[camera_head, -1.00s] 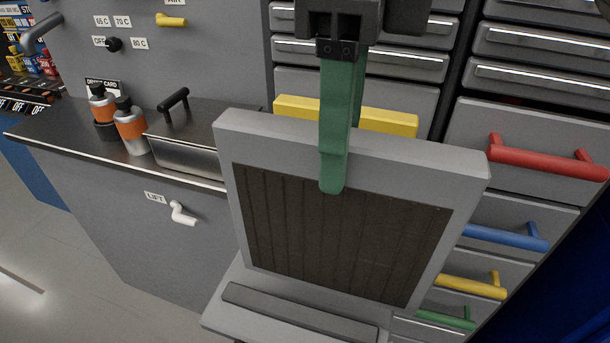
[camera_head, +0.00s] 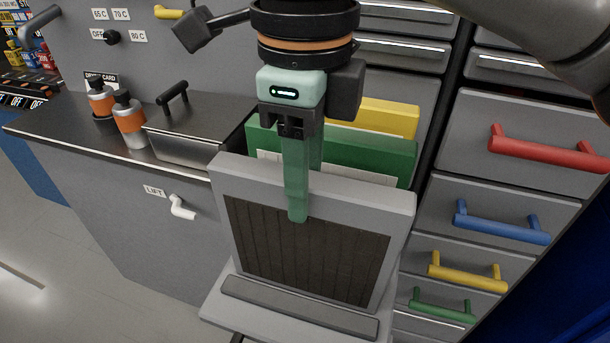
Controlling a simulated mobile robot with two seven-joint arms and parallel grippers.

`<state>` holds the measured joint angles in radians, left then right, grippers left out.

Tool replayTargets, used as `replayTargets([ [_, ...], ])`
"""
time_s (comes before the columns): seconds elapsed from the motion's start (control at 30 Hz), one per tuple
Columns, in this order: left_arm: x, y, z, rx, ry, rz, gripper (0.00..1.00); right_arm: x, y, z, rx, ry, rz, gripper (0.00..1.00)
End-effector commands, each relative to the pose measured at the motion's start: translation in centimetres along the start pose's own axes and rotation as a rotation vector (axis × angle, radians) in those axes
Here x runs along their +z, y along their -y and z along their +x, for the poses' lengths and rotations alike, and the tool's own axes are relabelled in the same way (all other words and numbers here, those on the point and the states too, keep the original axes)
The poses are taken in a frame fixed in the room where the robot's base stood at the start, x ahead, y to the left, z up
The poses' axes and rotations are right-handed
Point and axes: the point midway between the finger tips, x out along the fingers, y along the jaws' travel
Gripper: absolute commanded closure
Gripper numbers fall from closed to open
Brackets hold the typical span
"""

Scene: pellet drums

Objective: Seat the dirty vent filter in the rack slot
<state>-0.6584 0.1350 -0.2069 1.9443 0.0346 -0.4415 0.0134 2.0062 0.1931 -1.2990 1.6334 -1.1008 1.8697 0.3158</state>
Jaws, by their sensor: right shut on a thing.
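The dirty vent filter (camera_head: 303,252) is a grey-framed panel with dark brown pleats, upright in front of the cabinet. My right gripper (camera_head: 298,205) is shut on its top edge, with one green finger down over the front face; the other finger is mostly hidden behind. The filter's lower edge is at a grey holder (camera_head: 300,305) with a darker front bar, which looks like the rack. I cannot tell whether the filter is down in its slot or just above it. My left gripper is not in view.
A green panel (camera_head: 385,160) and a yellow panel (camera_head: 385,117) stand behind the filter. Drawers with red (camera_head: 545,150), blue (camera_head: 500,228), yellow and green handles are at right. A metal bin (camera_head: 190,145) and two orange-banded bottles (camera_head: 130,122) are on the left counter.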

Motion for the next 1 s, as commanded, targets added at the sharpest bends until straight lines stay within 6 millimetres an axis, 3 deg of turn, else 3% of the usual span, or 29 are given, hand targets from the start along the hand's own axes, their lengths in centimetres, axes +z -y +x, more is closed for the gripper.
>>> replayTargets([
  [0.03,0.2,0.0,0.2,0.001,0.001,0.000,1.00,0.0,0.0,0.3,0.000,0.000,0.000,1.00],
  [0.07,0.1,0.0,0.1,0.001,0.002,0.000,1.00,0.0,0.0,0.2,0.000,0.000,0.000,0.61],
  [0.3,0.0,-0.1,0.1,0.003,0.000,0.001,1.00,0.0,0.0,0.2,0.000,-0.001,-0.001,0.34],
  [0.67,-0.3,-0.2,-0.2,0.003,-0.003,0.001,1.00,0.0,0.0,-0.5,-0.001,0.000,0.000,0.33],
  [0.77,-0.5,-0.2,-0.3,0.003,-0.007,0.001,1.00,0.1,0.0,-2.0,-0.001,0.001,0.000,0.33],
  [1.0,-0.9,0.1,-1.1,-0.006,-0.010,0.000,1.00,0.1,-0.1,-7.4,-0.002,0.001,0.000,0.33],
])
